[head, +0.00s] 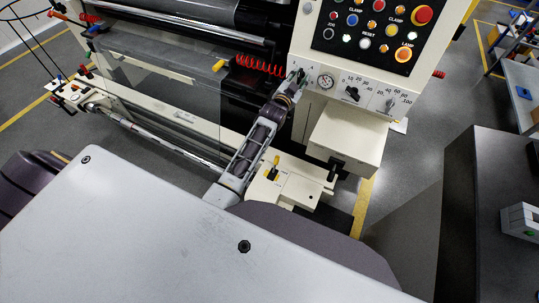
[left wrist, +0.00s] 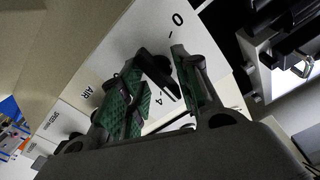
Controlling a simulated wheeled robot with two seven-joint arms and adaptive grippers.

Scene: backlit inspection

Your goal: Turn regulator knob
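A gap shows between the knob and the right finger; contact on the left side cannot be told. My right gripper is not in view.
Right of the gauge are a black knob (head: 352,93) and a grey knob (head: 390,103) with printed scales. Above is a black button panel (head: 375,30). A cream box (head: 345,140) juts out below. A dark bench (head: 495,210) stands at the right, with open floor between.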

